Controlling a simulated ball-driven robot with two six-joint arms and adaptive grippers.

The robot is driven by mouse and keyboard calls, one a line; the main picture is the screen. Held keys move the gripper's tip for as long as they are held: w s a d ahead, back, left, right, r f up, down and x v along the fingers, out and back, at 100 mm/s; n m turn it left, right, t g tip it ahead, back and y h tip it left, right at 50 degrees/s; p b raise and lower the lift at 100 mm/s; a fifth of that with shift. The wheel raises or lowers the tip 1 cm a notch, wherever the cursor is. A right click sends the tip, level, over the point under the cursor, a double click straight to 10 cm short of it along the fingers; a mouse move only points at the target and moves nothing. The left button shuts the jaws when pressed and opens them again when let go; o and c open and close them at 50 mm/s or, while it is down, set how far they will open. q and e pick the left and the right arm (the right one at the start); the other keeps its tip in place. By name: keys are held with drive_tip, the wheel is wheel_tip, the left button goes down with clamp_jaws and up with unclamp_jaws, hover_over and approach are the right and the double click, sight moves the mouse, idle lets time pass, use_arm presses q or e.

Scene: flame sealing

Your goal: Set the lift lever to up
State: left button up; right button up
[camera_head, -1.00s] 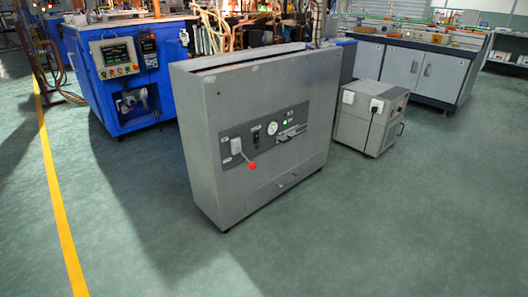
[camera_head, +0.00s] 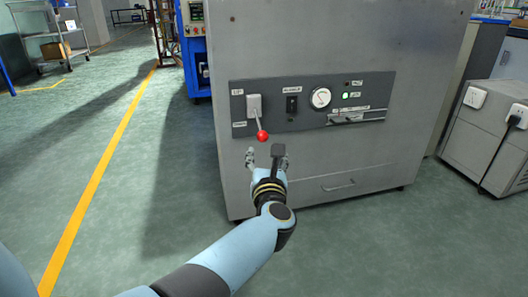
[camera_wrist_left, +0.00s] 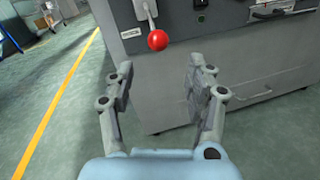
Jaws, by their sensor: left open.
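The lift lever (camera_head: 259,126) is a thin rod with a red ball knob, mounted on a light switch plate at the left of the dark control panel. It points down and slightly right. In the left wrist view the red knob (camera_wrist_left: 157,40) shows ahead of the fingers, a little above the gap between them. My left gripper (camera_head: 265,152) is open and empty, just below the knob and apart from it. In the left wrist view its two fingers (camera_wrist_left: 160,75) are spread wide. My right gripper is not in view.
The panel (camera_head: 290,124) on the grey cabinet (camera_head: 330,45) also carries a black switch (camera_head: 292,105), a round gauge (camera_head: 320,98), a lit green lamp and a horizontal handle (camera_head: 350,118). A smaller grey unit (camera_head: 480,135) stands at the right.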

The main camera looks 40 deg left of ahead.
sight(263, 140)
use_arm(q)
drive_tip(key=b+x, duration=0.2)
drive_tip(key=x, duration=0.7)
drive_tip(key=shift+w+a, duration=0.2)
drive_tip(key=shift+a, duration=0.1)
drive_tip(key=shift+w+a+r, duration=0.15)
drive_tip(key=shift+w+a, duration=0.2)
drive_tip(key=shift+w, duration=0.05)
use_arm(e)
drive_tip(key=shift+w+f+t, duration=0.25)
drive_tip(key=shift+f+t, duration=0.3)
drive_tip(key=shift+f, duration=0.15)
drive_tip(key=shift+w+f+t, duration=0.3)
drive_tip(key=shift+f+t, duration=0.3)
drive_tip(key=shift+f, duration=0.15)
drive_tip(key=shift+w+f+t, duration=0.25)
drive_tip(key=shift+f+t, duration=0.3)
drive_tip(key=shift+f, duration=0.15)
use_arm(q)
clamp_jaws()
